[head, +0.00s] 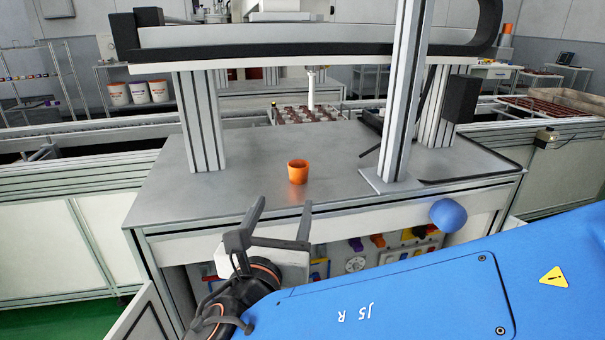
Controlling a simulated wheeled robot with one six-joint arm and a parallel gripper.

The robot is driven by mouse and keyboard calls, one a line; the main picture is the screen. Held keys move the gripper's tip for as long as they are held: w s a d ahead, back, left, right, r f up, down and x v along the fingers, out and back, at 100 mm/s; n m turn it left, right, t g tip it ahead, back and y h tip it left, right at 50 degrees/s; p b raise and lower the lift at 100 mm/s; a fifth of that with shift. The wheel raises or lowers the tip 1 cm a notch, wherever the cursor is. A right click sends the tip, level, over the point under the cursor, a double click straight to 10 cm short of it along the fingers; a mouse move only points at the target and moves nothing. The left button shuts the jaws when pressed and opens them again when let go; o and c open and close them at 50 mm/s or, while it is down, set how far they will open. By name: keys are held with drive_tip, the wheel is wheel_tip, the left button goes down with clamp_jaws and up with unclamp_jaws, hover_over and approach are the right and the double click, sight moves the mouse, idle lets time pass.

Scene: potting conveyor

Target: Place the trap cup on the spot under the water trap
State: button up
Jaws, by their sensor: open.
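An orange cup (298,172), apparently the trap cup, stands upright on the grey metal table (250,168), left of the front post. My gripper (282,206) is open and empty, its two dark fingers apart at the table's front edge, nearer to the camera than the cup and not touching it. I cannot make out a water trap or a marked spot under one.
A tray of small pots (305,115) sits behind. Bare table surrounds the cup.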

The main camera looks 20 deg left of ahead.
sight(297, 171)
drive_tip(key=w+a, duration=0.1)
drive_tip(key=w, duration=0.9)
drive_tip(key=w+a, duration=0.1)
drive_tip(key=w, duration=0.4)
drive_tip(key=shift+w+a, duration=0.2)
drive_tip(key=shift+a, duration=0.15)
drive_tip(key=shift+c, duration=0.6)
drive_tip(key=c, duration=1.1)
